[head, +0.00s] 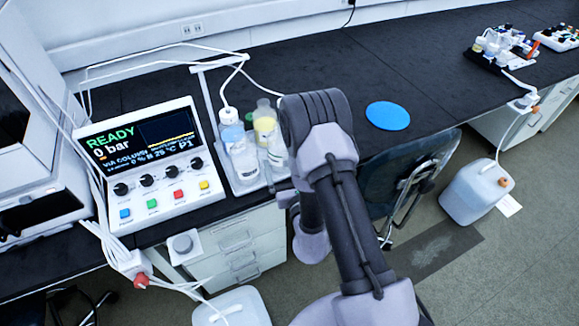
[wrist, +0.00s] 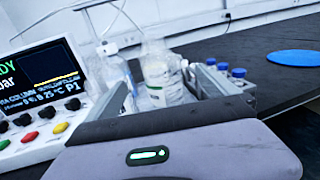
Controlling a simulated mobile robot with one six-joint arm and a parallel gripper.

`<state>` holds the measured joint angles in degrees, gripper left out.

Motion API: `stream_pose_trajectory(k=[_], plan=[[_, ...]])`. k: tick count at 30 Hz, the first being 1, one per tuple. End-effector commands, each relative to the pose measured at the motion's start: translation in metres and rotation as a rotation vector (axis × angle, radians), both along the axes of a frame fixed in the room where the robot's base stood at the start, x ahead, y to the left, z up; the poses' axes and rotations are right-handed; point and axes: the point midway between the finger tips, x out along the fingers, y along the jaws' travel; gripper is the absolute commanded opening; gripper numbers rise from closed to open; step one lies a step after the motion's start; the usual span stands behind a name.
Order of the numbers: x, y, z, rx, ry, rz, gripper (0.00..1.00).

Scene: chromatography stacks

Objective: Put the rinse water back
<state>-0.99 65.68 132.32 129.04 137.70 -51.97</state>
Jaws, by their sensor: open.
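Clear bottles stand in a white tray (head: 250,184) beside the control panel. One bottle (head: 238,150) has a tube running into its cap, and a bottle with a yellowish upper part (head: 265,122) stands behind. Another clear bottle (head: 277,152) is partly hidden by my arm. I cannot read which one is the rinse water. In the wrist view my gripper (wrist: 160,75) is open, its fingers apart on either side of a clear bottle with a white label (wrist: 157,80). I cannot tell whether either finger touches it.
The control panel (head: 150,160) reads READY and 0 bar, close on the left. Several blue-capped vials (wrist: 222,70) stand just right of the fingers. A blue disc (head: 388,116) lies on the dark bench with clear space around it. A chair (head: 405,180) stands at the bench.

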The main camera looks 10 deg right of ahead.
Motion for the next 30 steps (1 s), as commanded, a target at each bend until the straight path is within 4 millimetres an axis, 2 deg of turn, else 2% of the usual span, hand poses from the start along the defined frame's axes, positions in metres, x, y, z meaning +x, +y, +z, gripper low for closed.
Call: stream_pose_trajectory(k=[4,6,8,10,11,12,13,14,15,16,17,18,20,21,23,24,25,27,30], plan=[[-0.016,0.001,0.000,0.002,0.000,0.005,0.98],[-0.012,0.016,0.017,0.022,-0.024,0.066,0.98],[-0.004,0.049,0.053,0.054,-0.071,0.203,0.98],[-0.008,0.106,0.118,0.076,-0.148,0.461,0.98],[-0.019,0.134,0.149,0.068,-0.180,0.594,0.98],[-0.044,0.169,0.186,0.034,-0.219,0.783,0.98],[-0.069,0.192,0.212,-0.014,-0.244,0.928,0.98],[-0.100,0.212,0.232,-0.082,-0.265,1.077,0.98],[-0.148,0.232,0.251,-0.213,-0.282,1.271,0.98],[-0.184,0.238,0.255,-0.336,-0.283,1.402,0.98],[-0.218,0.239,0.254,-0.478,-0.277,1.515,0.98],[-0.256,0.229,0.245,-0.698,-0.255,1.636,0.98],[-0.292,0.198,0.224,-1.060,-0.199,1.735,0.98],[-0.302,0.171,0.213,-1.304,-0.150,1.748,0.98],[-0.303,0.128,0.205,-1.639,-0.074,1.702,0.98],[-0.299,0.102,0.206,-1.828,-0.028,1.644,0.98],[-0.295,0.086,0.210,-1.948,0.003,1.595,0.98],[-0.287,0.057,0.221,-2.153,0.059,1.489,0.98],[-0.282,0.038,0.231,-2.288,0.099,1.403,0.98]])
